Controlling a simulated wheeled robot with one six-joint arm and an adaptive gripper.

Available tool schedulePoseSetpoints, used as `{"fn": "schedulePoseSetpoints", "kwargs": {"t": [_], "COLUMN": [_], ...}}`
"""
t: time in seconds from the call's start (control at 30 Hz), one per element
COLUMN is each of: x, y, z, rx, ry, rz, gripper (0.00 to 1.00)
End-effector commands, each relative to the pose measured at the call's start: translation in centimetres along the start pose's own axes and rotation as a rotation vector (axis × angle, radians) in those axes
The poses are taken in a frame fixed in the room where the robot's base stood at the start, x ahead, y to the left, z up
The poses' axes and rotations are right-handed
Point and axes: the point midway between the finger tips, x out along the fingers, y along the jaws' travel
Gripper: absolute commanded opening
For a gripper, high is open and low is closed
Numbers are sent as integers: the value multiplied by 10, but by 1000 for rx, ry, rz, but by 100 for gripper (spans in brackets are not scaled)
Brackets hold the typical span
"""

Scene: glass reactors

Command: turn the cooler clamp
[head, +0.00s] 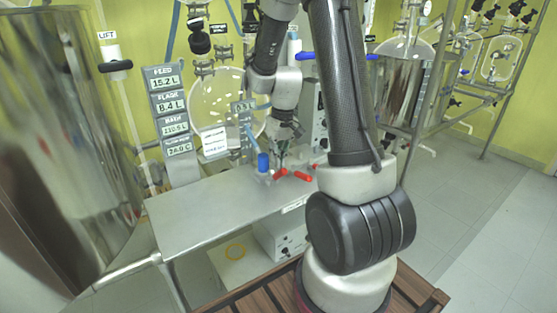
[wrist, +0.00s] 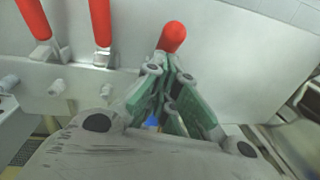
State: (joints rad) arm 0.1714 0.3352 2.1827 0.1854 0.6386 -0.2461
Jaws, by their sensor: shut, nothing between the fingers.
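My gripper (head: 281,153) points down at the metal bench among small coloured handles. In the wrist view its green-padded fingers (wrist: 168,72) come together at the tips, shut and empty. A red handle (wrist: 172,37) shows right at the fingertips; I cannot tell whether they touch. Two more red handles (wrist: 101,22) (wrist: 33,18) on metal stems stand to the left. The head view shows red handles (head: 303,176) (head: 280,174) and a blue upright handle (head: 263,162) by the gripper. Which of these is the cooler clamp cannot be told; no label on them is readable.
The metal bench (head: 205,215) is bare at its left and front. A display column (head: 169,110) and round glass flask (head: 222,100) stand behind it. A large shiny vessel (head: 70,130) is at the left. A glass reactor in a frame (head: 402,90) stands at the right, with open floor (head: 480,215).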

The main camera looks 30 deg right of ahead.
Motion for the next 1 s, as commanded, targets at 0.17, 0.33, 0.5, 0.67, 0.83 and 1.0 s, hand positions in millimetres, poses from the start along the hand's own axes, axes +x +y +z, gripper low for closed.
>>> {"fn": "schedulePoseSetpoints", "kwargs": {"t": [0.17,0.33,0.5,0.67,0.83,1.0], "x": [4,9,14,17,19,19], "y": [2,3,4,5,5,5], "z": [12,20,25,27,28,29], "rx": [-10,-11,-11,-10,-11,-11], "ry": [102,99,99,99,98,98], "rz": [-11,-11,-11,-11,-11,-11], "gripper": [0,0,0,0,0,0]}}
